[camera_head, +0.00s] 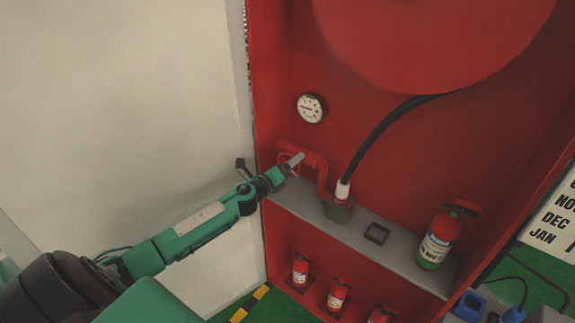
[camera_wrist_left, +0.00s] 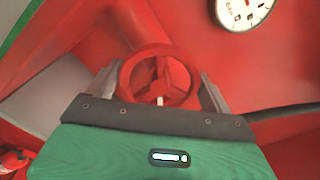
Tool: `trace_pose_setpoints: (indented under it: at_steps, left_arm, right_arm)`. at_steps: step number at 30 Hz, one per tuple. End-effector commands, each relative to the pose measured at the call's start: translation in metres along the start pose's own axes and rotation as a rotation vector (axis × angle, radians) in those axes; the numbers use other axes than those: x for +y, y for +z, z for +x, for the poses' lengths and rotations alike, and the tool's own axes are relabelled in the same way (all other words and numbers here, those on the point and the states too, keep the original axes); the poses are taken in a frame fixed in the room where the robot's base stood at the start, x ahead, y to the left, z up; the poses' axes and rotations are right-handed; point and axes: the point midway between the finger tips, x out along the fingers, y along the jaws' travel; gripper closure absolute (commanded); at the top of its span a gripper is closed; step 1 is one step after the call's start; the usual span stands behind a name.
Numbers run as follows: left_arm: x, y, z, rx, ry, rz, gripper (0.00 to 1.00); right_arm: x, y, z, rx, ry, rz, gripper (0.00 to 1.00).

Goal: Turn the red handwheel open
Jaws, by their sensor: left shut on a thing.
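The red handwheel (camera_wrist_left: 182,73) shows in the left wrist view as a round rim with spokes, between the two grey fingers of my left gripper (camera_wrist_left: 160,90). The fingers close on opposite sides of the rim. In the head view my left gripper (camera_head: 290,162) reaches the handwheel (camera_head: 284,157) at the left end of a red pipe (camera_head: 313,160). The handwheel is small and partly hidden there by the gripper. My right gripper is not in view.
A pressure gauge (camera_head: 311,108) is above the pipe. A black hose (camera_head: 375,135) runs up to a large red reel (camera_head: 435,35). A fire extinguisher (camera_head: 440,236) stands on the grey shelf (camera_head: 400,262), with several smaller ones below. The pale cabinet door (camera_head: 130,100) is at left.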

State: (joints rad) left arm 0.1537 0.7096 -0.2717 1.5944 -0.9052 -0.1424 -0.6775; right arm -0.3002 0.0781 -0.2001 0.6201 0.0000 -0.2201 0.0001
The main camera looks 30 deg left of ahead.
Motion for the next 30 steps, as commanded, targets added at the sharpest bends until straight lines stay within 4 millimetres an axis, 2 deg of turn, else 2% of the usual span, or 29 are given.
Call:
trace_pose_setpoints:
  at_steps: [4, 5, 7, 14, 19, 30]
  left_arm:
    - [0.001, -0.003, -0.001, 0.004, 0.001, 0.002, 0.39]
    - [0.001, -0.003, -0.001, 0.004, 0.001, 0.002, 0.14]
    - [0.001, -0.002, -0.001, 0.004, 0.002, 0.002, 0.01]
    - [0.001, -0.001, -0.001, 0.002, 0.001, 0.001, 0.00]
    - [0.002, -0.001, -0.008, 0.001, 0.002, 0.001, 0.00]
    - [0.003, -0.003, -0.061, 0.004, 0.002, 0.003, 0.00]
  right_arm:
    - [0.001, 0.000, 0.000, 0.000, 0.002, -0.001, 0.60]
    - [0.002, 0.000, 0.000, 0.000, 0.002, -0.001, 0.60]
    - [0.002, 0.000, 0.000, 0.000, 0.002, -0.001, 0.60]
    - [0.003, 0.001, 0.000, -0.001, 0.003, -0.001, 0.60]
    - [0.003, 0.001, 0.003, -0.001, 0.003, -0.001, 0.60]
    - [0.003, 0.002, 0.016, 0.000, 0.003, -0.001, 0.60]
